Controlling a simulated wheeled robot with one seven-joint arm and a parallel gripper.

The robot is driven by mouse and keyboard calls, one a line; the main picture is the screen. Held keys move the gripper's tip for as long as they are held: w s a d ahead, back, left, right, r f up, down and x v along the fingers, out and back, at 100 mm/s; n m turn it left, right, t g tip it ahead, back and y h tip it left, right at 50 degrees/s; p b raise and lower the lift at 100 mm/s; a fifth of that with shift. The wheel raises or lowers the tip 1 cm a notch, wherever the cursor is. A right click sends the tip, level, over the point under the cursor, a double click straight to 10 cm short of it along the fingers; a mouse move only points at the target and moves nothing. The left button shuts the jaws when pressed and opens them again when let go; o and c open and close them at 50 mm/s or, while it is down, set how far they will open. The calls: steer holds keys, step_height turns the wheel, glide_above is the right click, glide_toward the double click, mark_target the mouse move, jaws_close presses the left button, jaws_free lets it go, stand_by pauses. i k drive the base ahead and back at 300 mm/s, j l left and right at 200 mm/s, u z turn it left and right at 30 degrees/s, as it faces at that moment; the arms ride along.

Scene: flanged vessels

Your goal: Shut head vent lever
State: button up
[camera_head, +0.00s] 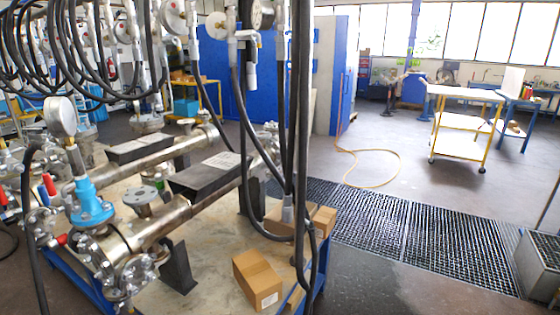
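Several lever handles show at the left end of the flanged vessel (125,238) in the head view. Another red handle (61,240) sits lower, beside the blue flanged fitting (91,205) under a round gauge (61,117). One more red piece (3,197) shows at the left edge. I cannot tell which of these is the head vent lever. No label is readable. My gripper is not in view.
The vessels lie on a bench (215,285) with cardboard boxes (257,280) at its right. Black hoses (298,130) hang down in front of it. A floor grating (400,235) and open floor lie to the right. A yellow-legged cart (465,125) stands farther back.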

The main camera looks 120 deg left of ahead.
mark_target(41, 189)
steer(key=k+u, duration=0.1)
steer(key=u, duration=3.4)
steer(key=k+l+u, duration=0.15)
steer(key=u, duration=0.35)
steer(key=k+l+u, duration=0.2)
steer(key=u, duration=0.3)
steer(key=k+u, duration=0.2)
steer(key=u, duration=0.25)
steer(key=k, duration=0.35)
steer(key=i+u, duration=0.1)
steer(key=u, duration=0.35)
steer(key=i+j+u, duration=0.1)
steer(key=u, duration=0.4)
steer(key=i, duration=0.85)
steer(key=i+z, duration=0.1)
steer(key=i, duration=0.75)
steer(key=i+j, duration=0.1)
steer(key=i, duration=0.75)
steer(key=i+j+z, duration=0.1)
steer(key=i, duration=0.75)
steer(key=i+z, duration=0.15)
steer(key=z, duration=1.7)
